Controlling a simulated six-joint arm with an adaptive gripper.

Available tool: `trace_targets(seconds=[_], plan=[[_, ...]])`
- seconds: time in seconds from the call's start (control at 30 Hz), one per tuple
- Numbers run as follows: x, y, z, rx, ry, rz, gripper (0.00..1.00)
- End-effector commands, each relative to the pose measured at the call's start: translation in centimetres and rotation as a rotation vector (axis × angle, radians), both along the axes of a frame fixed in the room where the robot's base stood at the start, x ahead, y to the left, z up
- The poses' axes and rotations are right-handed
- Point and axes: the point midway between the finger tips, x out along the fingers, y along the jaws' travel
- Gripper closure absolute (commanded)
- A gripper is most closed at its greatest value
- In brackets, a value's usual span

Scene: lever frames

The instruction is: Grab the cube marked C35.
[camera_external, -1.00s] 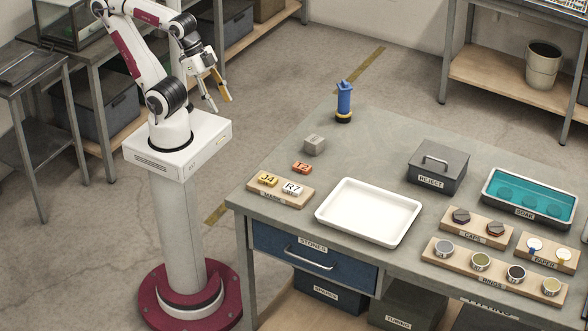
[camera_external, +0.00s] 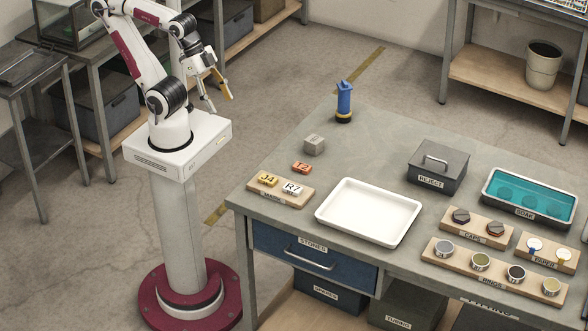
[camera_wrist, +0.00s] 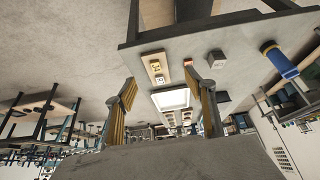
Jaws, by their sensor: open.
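I cannot read the marking C35 on any block. A grey cube (camera_external: 314,145) stands alone near the back left of the table, its mark too small to read. It also shows in the wrist view (camera_wrist: 216,57). A small orange block (camera_external: 302,168) lies in front of it. A yellow block marked J4 (camera_external: 267,179) and a white block marked R7 (camera_external: 292,188) sit on a wooden holder (camera_external: 306,199) at the table's left corner. My gripper (camera_external: 220,104) is open and empty, raised left of the table and away from all blocks. Its spread fingers show in the wrist view (camera_wrist: 160,78).
A white tray (camera_external: 368,184) lies right of the blocks. A blue upright tool (camera_external: 344,102) stands behind the grey cube. A REJECT box (camera_external: 438,184), a teal SOAK tray (camera_external: 487,180) and wooden holders with caps and rings fill the right side.

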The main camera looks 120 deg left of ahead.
Motion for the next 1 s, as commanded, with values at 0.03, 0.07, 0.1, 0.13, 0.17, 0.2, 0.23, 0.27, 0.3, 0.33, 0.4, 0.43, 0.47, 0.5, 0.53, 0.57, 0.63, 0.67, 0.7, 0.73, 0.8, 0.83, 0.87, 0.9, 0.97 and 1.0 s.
trace_targets(seconds=[0.03, 0.07, 0.1, 0.13, 0.17, 0.2, 0.23, 0.27, 0.3, 0.33, 0.4, 0.43, 0.47, 0.5, 0.53, 0.57, 0.63, 0.67, 0.7, 0.73, 0.8, 0.83, 0.87, 0.9, 0.97, 1.0], plan=[[0.0, 0.0, 0.0, 0.0, 0.0, 0.0, 0.46], [0.0, 0.0, 0.0, 0.0, 0.0, 0.0, 0.46], [0.0, 0.0, 0.0, 0.0, 0.0, 0.0, 0.46], [0.0, 0.0, 0.0, 0.0, 0.0, 0.0, 0.46], [0.0, 0.0, 0.0, 0.0, 0.0, 0.0, 0.46], [0.0, 0.0, 0.0, 0.0, 0.0, 0.0, 0.46], [0.0, 0.0, 0.0, 0.001, -0.001, 0.0, 0.46], [0.1, 0.1, 0.0, 0.002, -0.001, 0.001, 0.46], [0.2, 0.2, 0.0, 0.004, -0.002, 0.003, 0.46], [0.3, 0.3, 0.0, 0.007, -0.004, 0.005, 0.46], [0.8, 0.7, 0.1, 0.017, -0.011, 0.011, 0.46], [1.1, 0.9, 0.1, 0.022, -0.015, 0.014, 0.46], [1.5, 1.2, 0.1, 0.029, -0.019, 0.018, 0.46], [2.0, 1.6, 0.2, 0.04, -0.028, 0.023, 0.46], [2.5, 2.0, 0.2, 0.049, -0.034, 0.029, 0.46], [3.0, 2.4, 0.2, 0.06, -0.041, 0.033, 0.46], [4.3, 3.6, 0.3, 0.088, -0.06, 0.045, 0.46], [4.9, 4.1, 0.4, 0.1, -0.07, 0.05, 0.46], [5.8, 4.9, 0.4, 0.12, -0.081, 0.055, 0.46], [6.5, 5.5, 0.5, 0.133, -0.092, 0.06, 0.46], [8.0, 6.9, 0.6, 0.167, -0.114, 0.068, 0.46], [8.6, 7.5, 0.7, 0.181, -0.123, 0.07, 0.46], [9.2, 8.1, 0.7, 0.195, -0.132, 0.072, 0.46], [10.1, 8.9, 0.7, 0.215, -0.145, 0.073, 0.46], [11.3, 10.1, 0.8, 0.242, -0.163, 0.074, 0.46], [12.1, 10.9, 0.8, 0.258, -0.174, 0.073, 0.46]])
